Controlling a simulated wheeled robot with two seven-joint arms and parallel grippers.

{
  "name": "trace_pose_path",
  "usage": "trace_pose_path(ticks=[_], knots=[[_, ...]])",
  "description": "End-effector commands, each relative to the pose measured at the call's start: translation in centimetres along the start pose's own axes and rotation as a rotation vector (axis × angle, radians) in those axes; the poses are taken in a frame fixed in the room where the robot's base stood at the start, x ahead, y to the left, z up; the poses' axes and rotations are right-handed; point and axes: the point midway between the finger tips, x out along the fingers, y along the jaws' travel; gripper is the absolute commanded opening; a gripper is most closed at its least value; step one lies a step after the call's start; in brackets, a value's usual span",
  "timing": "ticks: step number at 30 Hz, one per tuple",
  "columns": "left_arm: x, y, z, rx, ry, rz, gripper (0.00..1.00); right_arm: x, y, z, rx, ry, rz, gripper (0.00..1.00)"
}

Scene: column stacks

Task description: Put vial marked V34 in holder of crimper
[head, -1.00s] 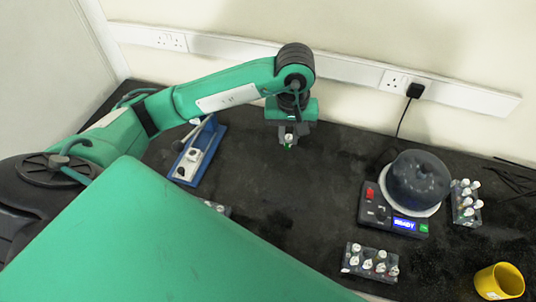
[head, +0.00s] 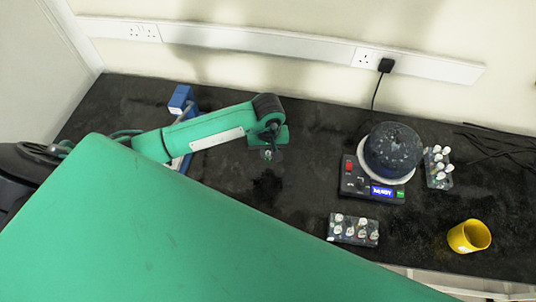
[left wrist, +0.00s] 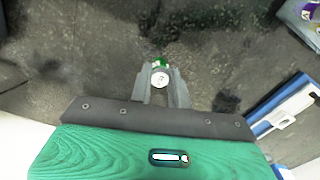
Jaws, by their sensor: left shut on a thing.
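My left gripper (head: 267,152) is shut on a small vial (head: 267,156) above the dark bench. In the left wrist view the fingers (left wrist: 161,88) close around the vial's pale round cap (left wrist: 160,79), with green beyond it. The marking on it is too small to read. The blue crimper (head: 181,98) stands on the bench to the left of the gripper, mostly hidden behind my arm. Part of a blue and white thing, likely the crimper (left wrist: 283,110), shows at the right of the left wrist view. Its holder cannot be made out. My right gripper is out of view.
A device with a dark dome (head: 392,150) and lit display stands to the right. One rack of vials (head: 353,238) is in front of it, another (head: 439,178) beside it. A yellow cup (head: 469,236) is at the right. The bench around the gripper is clear.

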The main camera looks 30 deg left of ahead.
Motion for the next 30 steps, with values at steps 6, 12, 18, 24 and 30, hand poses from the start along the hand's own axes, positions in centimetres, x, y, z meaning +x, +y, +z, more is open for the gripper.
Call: trace_pose_path(ticks=[6,12,18,24,30], knots=[[2.9,-0.1,0.2,-0.001,-0.004,-0.003,0.00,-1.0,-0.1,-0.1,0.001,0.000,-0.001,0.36],[3.4,0.0,0.0,0.001,0.000,-0.001,0.00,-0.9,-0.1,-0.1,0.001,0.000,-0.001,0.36],[3.8,-0.1,0.0,0.002,0.000,-0.002,0.00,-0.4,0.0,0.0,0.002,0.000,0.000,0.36],[3.6,0.0,0.1,0.001,-0.001,-0.001,0.40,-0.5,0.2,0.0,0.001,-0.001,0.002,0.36],[3.6,0.0,0.1,0.001,-0.001,-0.001,0.40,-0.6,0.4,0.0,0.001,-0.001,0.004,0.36]])
